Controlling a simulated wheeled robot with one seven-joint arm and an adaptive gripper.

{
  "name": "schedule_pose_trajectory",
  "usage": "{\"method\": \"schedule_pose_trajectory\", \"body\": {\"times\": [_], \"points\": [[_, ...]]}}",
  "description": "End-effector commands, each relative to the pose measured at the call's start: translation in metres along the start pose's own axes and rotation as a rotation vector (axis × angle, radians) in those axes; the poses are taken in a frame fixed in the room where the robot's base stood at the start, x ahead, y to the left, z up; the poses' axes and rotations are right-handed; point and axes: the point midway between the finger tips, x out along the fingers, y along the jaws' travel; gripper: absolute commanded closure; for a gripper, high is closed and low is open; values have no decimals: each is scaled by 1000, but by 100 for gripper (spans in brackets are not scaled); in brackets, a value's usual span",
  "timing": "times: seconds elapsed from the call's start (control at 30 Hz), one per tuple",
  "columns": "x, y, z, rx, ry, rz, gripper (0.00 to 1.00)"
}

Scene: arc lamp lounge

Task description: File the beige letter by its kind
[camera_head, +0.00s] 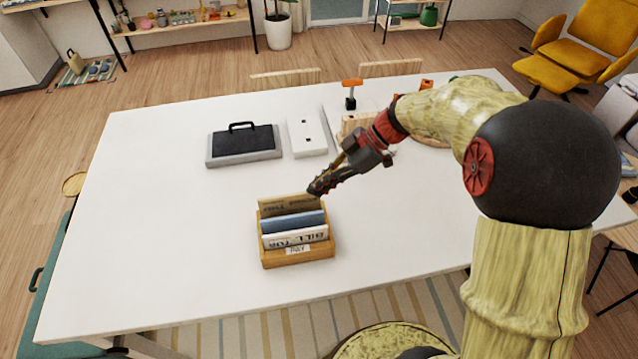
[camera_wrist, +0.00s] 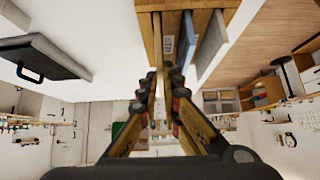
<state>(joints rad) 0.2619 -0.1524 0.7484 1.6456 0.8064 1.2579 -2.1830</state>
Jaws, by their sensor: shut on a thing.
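A wooden letter rack (camera_head: 298,257) with a small front label that seems to read PAY stands on the white table. In it stand a white letter (camera_head: 297,240) marked BILL, a blue letter (camera_head: 293,222) behind it, and the beige letter (camera_head: 288,205) at the back, with dark print, rising a little higher. My gripper (camera_head: 318,189) is at the beige letter's right end, shut on its edge. In the wrist view the fingers (camera_wrist: 160,82) close on the thin beige edge, beside the rack (camera_wrist: 145,28). Whether the beige letter touches the rack's floor is hidden.
A grey case with a black top and handle (camera_head: 243,145) and a white slotted block (camera_head: 307,137) lie behind the rack. An orange-topped tool (camera_head: 352,92) stands farther back. My arm covers the table's right part. The table's left side (camera_head: 150,220) is clear.

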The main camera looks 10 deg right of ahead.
Motion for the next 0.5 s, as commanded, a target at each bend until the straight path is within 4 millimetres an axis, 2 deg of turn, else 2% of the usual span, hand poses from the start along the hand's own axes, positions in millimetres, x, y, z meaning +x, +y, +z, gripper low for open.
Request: {"method": "schedule_pose_trajectory", "body": {"times": [0.13, 0.17, 0.5], "points": [[0, 0, 0, 0, 0, 0, 100], [0, 0, 0, 0, 0, 0, 93], [0, 0, 0, 0, 0, 0, 74]]}}
